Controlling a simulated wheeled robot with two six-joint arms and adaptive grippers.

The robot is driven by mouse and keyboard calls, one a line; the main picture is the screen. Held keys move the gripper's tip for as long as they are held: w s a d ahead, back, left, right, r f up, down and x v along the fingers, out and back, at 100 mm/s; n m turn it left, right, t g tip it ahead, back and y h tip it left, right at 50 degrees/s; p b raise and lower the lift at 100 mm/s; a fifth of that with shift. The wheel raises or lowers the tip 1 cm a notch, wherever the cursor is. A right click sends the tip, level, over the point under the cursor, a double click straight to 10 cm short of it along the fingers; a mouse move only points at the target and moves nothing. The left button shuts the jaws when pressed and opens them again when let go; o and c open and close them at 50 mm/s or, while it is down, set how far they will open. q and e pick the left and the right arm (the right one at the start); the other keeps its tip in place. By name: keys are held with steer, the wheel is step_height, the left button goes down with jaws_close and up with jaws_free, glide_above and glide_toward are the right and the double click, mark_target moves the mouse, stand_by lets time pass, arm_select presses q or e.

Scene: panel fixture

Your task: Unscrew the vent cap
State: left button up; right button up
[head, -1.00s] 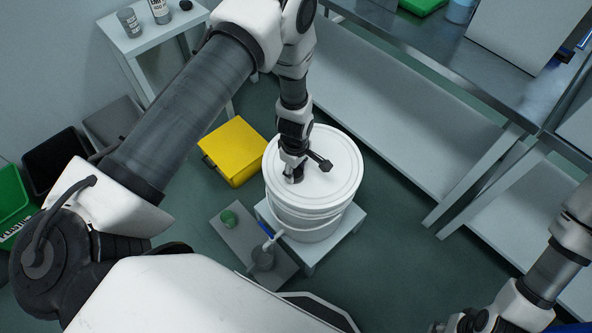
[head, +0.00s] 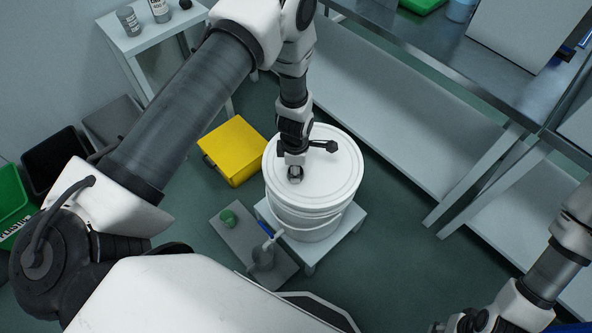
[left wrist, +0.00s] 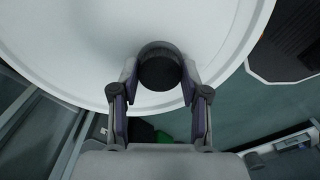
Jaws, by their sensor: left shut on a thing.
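The vent cap (left wrist: 160,68) is a dark round cap near the rim of a white drum lid (head: 338,172). My left gripper (head: 294,173) points down onto the lid. In the left wrist view its two fingers (left wrist: 158,76) are shut on the cap, one on each side. In the head view the gripper mostly hides the cap. I cannot tell whether the cap is lifted off the lid. My right gripper (head: 478,320) is partly in view at the bottom right, away from the drum, and its fingers are unclear.
The white drum stands on a low white platform (head: 345,238). A yellow box (head: 232,152) is on the floor left of it. A metal bench (head: 400,110) is behind right.

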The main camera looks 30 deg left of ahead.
arm_select(q)
steer(key=shift+s+f+n, duration=0.1)
steer(key=shift+n, duration=0.7)
steer(key=shift+r+p, duration=2.9)
steer(key=shift+r, duration=0.85)
steer(key=shift+f, duration=0.1)
